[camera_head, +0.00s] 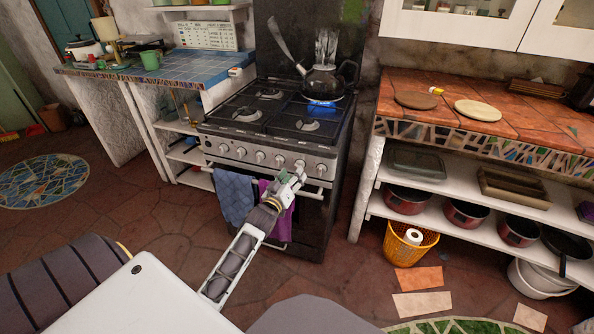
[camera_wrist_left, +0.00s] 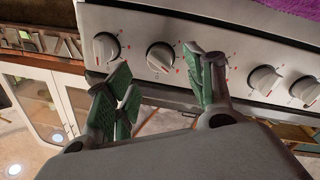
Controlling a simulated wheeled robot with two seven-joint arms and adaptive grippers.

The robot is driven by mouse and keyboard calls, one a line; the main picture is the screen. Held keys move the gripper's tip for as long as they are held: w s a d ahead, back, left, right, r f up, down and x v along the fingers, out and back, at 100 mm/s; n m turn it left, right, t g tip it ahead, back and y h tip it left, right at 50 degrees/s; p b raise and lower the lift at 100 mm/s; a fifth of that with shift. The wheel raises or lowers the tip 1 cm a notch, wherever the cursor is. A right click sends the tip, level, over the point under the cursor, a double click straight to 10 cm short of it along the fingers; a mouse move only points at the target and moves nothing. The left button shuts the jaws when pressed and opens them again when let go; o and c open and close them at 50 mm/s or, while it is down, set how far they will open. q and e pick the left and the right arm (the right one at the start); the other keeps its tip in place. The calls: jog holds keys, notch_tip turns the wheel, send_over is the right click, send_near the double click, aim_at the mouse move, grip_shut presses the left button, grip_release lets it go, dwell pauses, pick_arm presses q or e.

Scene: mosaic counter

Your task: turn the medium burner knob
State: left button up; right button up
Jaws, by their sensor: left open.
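The stove front panel (camera_head: 250,155) carries a row of several silver knobs. No label shows which is the medium burner knob. My left gripper (camera_head: 291,178) is open and empty in front of the right part of the row. In the left wrist view, my left gripper (camera_wrist_left: 160,82) has its green-padded fingers spread. One knob (camera_wrist_left: 160,57) shows above the gap between them, apparently untouched. Another knob (camera_wrist_left: 105,47) is above the left finger, and two more show right of the right finger, including one knob (camera_wrist_left: 264,79). The right finger covers part of the panel.
A dark kettle (camera_head: 322,82) stands over a blue flame on the back right burner. Blue (camera_head: 235,195) and purple towels hang on the oven front. A tiled counter (camera_head: 480,110) is to the right, with a yellow basket (camera_head: 405,248) below. The floor before the stove is open.

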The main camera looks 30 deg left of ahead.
pick_arm(q)
jog(key=w, duration=0.3)
jog(key=w+b, duration=0.1)
jog(key=shift+w+a, duration=0.3)
jog(key=shift+a, duration=0.05)
pick_arm(e)
jog(key=shift+w+a+r, duration=0.15)
jog(key=shift+r, duration=0.5)
jog(key=shift+f, duration=0.1)
pick_arm(q)
jog(key=c, duration=0.9)
jog(key=shift+c, duration=0.7)
pick_arm(e)
jog(key=shift+w, duration=0.15)
jog(key=shift+w+r, duration=0.1)
jog(key=shift+r, duration=0.1)
